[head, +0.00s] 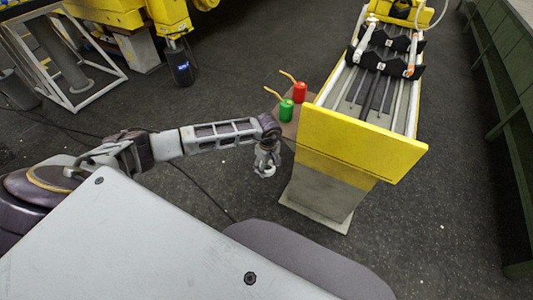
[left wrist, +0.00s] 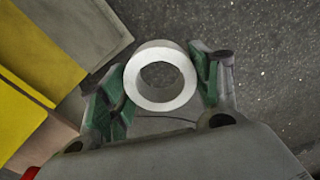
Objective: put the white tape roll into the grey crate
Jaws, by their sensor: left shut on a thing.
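The white tape roll (left wrist: 160,100) is a short white ring in the left wrist view, pinched between the two green-padded fingers of my left gripper. Its open hole faces the camera, and the dark floor lies beyond it. In the head view my left gripper (head: 265,163) hangs fingers down over the floor, left of the yellow-ended stand. The tape roll also shows small and white at its fingertips (head: 268,172). I see no grey crate in either view. My right gripper is not in view.
A yellow-ended bench (head: 362,143) stands right of my left gripper. A green can (head: 286,110) and a red can (head: 299,92) with spouts stand on a small surface beside it. Yellow machinery (head: 167,15) and a white frame are at the upper left. Open floor lies between.

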